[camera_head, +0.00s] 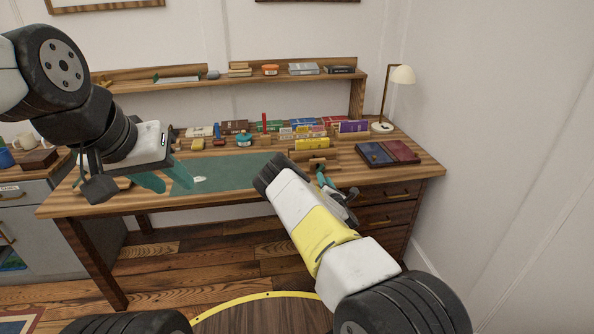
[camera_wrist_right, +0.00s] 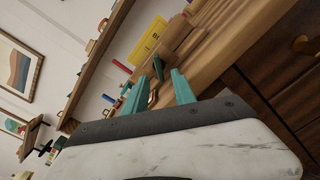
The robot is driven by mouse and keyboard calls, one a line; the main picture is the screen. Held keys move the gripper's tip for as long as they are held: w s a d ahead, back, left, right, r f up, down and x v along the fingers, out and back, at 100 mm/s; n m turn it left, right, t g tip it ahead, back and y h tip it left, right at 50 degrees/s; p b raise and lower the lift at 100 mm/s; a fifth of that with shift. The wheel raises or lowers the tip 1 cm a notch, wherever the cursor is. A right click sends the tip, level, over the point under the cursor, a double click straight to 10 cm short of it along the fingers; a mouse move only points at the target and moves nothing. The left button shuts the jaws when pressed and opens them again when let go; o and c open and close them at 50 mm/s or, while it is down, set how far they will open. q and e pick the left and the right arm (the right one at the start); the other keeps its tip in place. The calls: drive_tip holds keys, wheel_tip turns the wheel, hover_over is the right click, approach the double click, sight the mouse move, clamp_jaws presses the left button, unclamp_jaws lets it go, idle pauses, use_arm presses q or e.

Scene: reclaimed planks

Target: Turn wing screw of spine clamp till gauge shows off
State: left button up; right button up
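The wooden spine clamp (camera_head: 316,161) stands near the desk's front edge, right of the green mat. In the right wrist view the clamp (camera_wrist_right: 196,52) fills the space past my fingers. A small dark green piece (camera_wrist_right: 158,68), perhaps the wing screw, shows near my fingertips. My right gripper (camera_wrist_right: 160,84) has its teal fingers apart around the near side of that piece; I cannot tell whether they touch it. In the head view my right gripper (camera_head: 323,182) is partly hidden by my arm. My left gripper (camera_head: 170,176) is open and empty over the mat's left end. I cannot make out a gauge reading.
The green mat (camera_head: 228,171) lies mostly clear on the wooden desk (camera_head: 410,163). Several books and small items stand along the back. A yellow box (camera_head: 312,144) stands behind the clamp.

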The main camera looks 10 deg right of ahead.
sight(319, 168)
wheel_tip(319, 168, down, 3)
drive_tip(key=s+d+m+g+h, duration=0.1)
drive_tip(key=s+d+m, duration=0.1)
drive_tip(key=m, duration=1.6)
drive_tip(key=w+r+m, duration=0.1)
drive_tip(key=w+m, duration=0.1)
drive_tip(key=m, duration=0.4)
drive_tip(key=w+a+r+m, duration=0.1)
drive_tip(key=w+m, duration=0.2)
drive_tip(key=m, duration=0.3)
drive_tip(key=w+a+r+m+t+y, duration=0.1)
drive_tip(key=w+m, duration=0.1)
drive_tip(key=m, duration=0.4)
drive_tip(key=shift+w+a, duration=0.1)
drive_tip(key=shift+w, duration=0.2)
